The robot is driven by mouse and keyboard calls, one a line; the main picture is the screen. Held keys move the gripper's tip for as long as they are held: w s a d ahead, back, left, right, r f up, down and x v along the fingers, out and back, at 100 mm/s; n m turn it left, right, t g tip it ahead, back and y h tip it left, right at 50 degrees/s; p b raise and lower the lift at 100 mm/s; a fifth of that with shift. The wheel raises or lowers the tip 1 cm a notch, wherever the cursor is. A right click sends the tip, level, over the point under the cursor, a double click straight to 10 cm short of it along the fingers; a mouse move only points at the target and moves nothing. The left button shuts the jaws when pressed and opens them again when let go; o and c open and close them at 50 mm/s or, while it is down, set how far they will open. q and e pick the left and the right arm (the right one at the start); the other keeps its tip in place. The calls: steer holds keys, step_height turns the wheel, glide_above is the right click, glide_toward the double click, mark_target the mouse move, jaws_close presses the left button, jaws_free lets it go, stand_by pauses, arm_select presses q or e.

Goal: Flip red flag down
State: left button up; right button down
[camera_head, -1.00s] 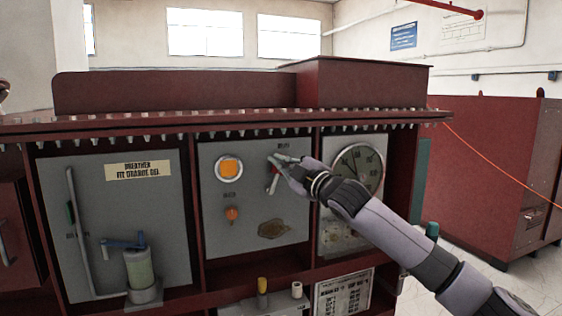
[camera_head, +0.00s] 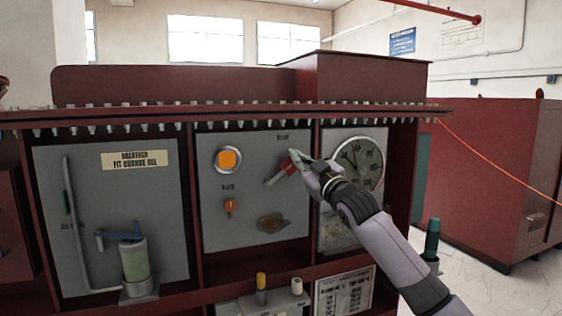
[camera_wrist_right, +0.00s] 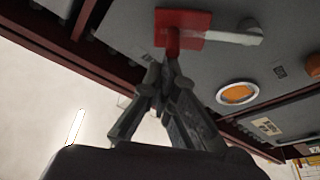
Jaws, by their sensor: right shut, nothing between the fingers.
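The red flag (camera_head: 290,166) is on a short grey lever (camera_head: 274,181) on the middle grey panel (camera_head: 250,205). The lever slants, with its grey end low on the left and the red part high on the right. My right gripper (camera_head: 296,157) is shut and empty, its fingertips at the upper right of the flag. In the right wrist view the red flag (camera_wrist_right: 183,28) and the lever (camera_wrist_right: 238,37) lie just beyond my shut fingertips (camera_wrist_right: 172,62). I cannot tell whether they touch. My left gripper is not in view.
An orange round window (camera_head: 227,160) and an orange knob (camera_head: 229,206) are left of the flag. A dial gauge (camera_head: 360,163) sits to the right, partly behind my right arm. A bolted red ledge (camera_head: 230,112) overhangs the panels. A breather cylinder (camera_head: 135,262) stands at the left.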

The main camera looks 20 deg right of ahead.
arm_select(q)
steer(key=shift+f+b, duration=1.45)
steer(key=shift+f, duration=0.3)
arm_select(e)
steer(key=d+f+m+h, duration=0.3)
steer(key=f+m+h, duration=0.1)
steer(key=m, duration=0.6)
steer(key=shift+d+f+m+t+h, duration=0.2)
steer(key=shift+f+m+t+h, duration=0.2)
steer(key=shift+f, duration=0.35)
steer(key=shift+w, duration=0.1)
arm_select(q)
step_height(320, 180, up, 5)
steer(key=p, duration=0.5)
arm_select(e)
step_height(320, 180, up, 5)
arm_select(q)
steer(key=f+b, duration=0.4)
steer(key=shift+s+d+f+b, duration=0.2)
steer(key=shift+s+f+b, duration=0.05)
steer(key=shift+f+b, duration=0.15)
arm_select(e)
steer(key=v, duration=1)
steer(key=shift+d+f, duration=0.4)
steer(key=shift+f, duration=0.05)
